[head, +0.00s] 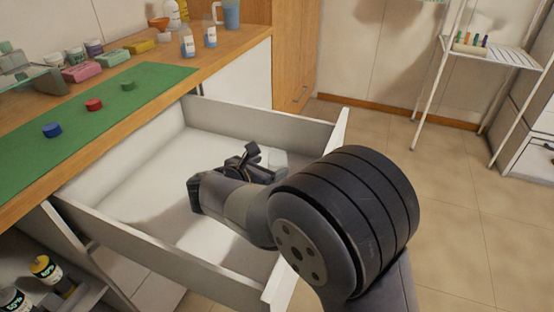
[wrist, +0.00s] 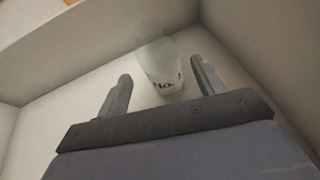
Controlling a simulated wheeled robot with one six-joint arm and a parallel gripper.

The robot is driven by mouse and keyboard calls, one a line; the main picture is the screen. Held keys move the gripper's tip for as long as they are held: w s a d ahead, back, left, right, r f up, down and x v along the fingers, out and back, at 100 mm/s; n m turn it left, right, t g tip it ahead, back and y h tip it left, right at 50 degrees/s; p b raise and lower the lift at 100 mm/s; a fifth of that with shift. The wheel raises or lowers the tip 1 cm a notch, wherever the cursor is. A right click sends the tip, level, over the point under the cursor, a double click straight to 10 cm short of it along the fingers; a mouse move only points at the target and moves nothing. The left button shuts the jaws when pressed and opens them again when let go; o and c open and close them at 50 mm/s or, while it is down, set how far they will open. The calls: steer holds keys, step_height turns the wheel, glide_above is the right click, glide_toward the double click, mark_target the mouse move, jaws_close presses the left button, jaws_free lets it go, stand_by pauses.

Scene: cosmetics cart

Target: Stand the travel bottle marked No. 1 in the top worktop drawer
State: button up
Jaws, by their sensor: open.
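The travel bottle marked No. 1 (wrist: 166,76) is a clear bottle with a whitish label, between and just beyond my fingertips in the wrist view. In the head view a pale part of it (head: 279,158) shows beside my gripper (head: 262,164), inside the open drawer near its far right corner. It appears to stand on the drawer floor, though its base is hard to make out. My gripper (wrist: 160,72) is open, with a finger on either side of the bottle and visible gaps. The white drawer (head: 150,166) is pulled out below the worktop and otherwise looks empty.
The worktop (head: 240,42) holds a green mat (head: 110,108) with several coloured caps, boxes, jars and two small bottles (head: 188,46). The drawer's walls surround my gripper. A lower shelf (head: 85,301) holds bottles. A white rack (head: 500,54) stands right, with clear floor before it.

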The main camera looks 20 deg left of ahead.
steer(key=p+v, duration=0.1)
steer(key=v, duration=0.4)
steer(key=shift+s+r, duration=0.1)
steer(key=shift+s, duration=0.2)
